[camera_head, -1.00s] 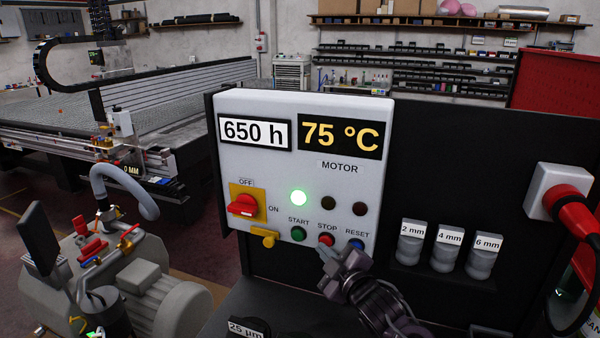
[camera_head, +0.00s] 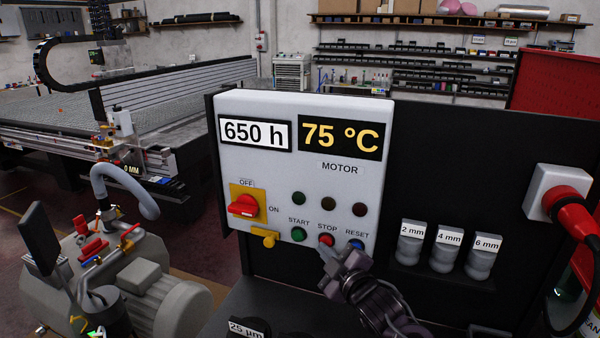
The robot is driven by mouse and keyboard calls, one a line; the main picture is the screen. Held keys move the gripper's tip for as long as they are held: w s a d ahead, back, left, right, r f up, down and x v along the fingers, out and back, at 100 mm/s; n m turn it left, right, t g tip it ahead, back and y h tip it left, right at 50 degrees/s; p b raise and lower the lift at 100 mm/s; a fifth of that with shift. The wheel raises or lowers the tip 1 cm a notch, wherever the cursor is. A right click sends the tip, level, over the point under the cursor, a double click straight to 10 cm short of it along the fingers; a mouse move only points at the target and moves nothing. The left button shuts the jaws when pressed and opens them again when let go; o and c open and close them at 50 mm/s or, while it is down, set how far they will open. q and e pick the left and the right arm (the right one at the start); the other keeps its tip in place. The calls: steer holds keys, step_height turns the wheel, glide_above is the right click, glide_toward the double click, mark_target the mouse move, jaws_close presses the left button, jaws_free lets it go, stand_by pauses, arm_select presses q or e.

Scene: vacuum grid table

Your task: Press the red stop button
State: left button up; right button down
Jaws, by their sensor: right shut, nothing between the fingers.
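The red stop button (camera_head: 326,240) sits low on the white control panel (camera_head: 240,170), under the label STOP. The green start button (camera_head: 298,234) is to its left and the blue reset button (camera_head: 356,244) to its right. My right gripper (camera_head: 328,256) is shut and empty, its tips at the lower edge of the stop button. I cannot tell whether they touch it. The three lamps above the buttons, such as the left lamp (camera_head: 299,198), are all dark. My left gripper is not in view.
A red rotary switch (camera_head: 243,206) on a yellow plate is left of the buttons. Labelled cylinders (camera_head: 447,248) stand on a small shelf at the right. A red plug (camera_head: 572,212) with a cable is at the far right. A grey motor (camera_head: 160,290) is at the lower left.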

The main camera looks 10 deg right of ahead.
steer(key=shift+s, duration=0.1)
steer(key=s+a, duration=0.1)
steer(key=s, duration=0.1)
steer(key=s+a, duration=0.2)
steer(key=s, duration=0.1)
steer(key=shift+a+p, duration=0.2)
steer(key=shift+p, duration=0.15)
stand_by(0.5)
